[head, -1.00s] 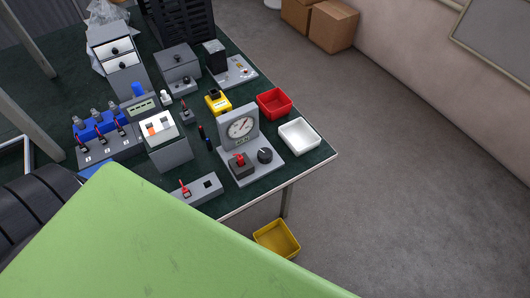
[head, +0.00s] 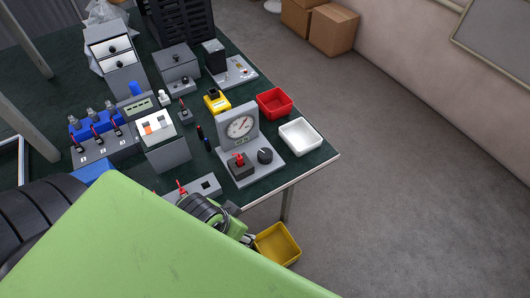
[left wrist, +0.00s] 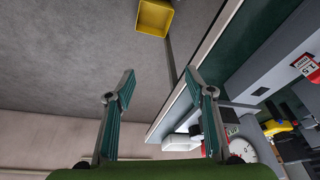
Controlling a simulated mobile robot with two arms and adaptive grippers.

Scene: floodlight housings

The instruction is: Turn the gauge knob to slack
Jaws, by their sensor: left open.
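The gauge unit (head: 238,122) stands near the table's front right corner in the head view. It has a round white dial (head: 240,127) above a grey base. The black round knob (head: 265,155) sits on the base, right of a red switch (head: 238,160). The knob's marking is too small to read. My left gripper (head: 246,238) shows partly below the table's front edge, apart from the gauge unit, mostly hidden by my green arm. In the left wrist view my left gripper (left wrist: 160,80) is open and empty, with the dial (left wrist: 241,150) beyond its right finger. My right gripper is not visible.
A grey box with a red toggle (head: 205,187) lies at the table's front edge, close to my left arm. A red bin (head: 274,102) and a white tray (head: 300,146) stand right of the gauge. A yellow bin (head: 277,257) is below the table. Floor to the right is clear.

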